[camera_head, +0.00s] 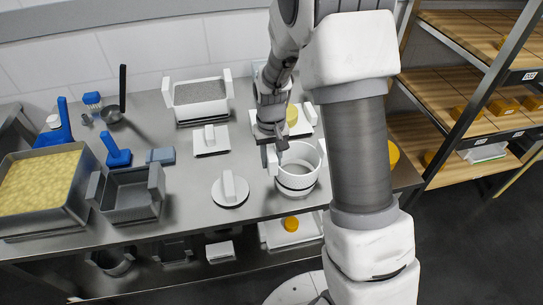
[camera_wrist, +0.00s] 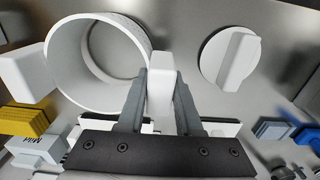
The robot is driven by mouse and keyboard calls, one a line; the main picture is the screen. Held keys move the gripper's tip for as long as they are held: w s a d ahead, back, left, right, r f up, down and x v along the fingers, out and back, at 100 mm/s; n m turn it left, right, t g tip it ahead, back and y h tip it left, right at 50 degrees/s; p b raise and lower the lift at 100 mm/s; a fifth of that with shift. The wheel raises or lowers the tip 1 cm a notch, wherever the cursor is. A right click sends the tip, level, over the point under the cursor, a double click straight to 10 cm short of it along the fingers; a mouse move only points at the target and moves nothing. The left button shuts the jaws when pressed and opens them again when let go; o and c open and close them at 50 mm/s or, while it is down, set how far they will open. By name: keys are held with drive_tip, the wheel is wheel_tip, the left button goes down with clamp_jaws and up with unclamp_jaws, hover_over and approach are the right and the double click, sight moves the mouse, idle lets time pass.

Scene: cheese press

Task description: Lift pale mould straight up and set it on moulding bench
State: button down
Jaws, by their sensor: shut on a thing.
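The pale round mould (camera_head: 297,180) is a white open ring with block-like side lugs, upright near the front edge of the steel bench (camera_head: 250,180). In the wrist view the mould (camera_wrist: 62,60) fills the upper left and I see into its open top. My gripper (camera_head: 272,158) is beside its left side in the head view. In the wrist view the gripper (camera_wrist: 160,95) is shut on one white lug, with a finger on each side. Whether the mould's base touches the bench is not clear. My arm hides the area to its right.
A round white lid with a bar handle (camera_head: 230,190) lies left of the mould. A square lid (camera_head: 210,140), a rectangular pale mould (camera_head: 200,98), a grey mould (camera_head: 131,193) and a tray of curd (camera_head: 42,185) stand further left. Shelves with cheeses (camera_head: 455,100) are at right.

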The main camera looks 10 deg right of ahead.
drive_tip(key=shift+f, duration=0.35)
drive_tip(key=shift+f+b, duration=0.35)
drive_tip(key=shift+f, duration=0.05)
drive_tip(key=c, duration=0.5)
unclamp_jaws()
drive_tip(key=shift+r+p, duration=2.25)
drive_tip(key=shift+r, duration=0.8)
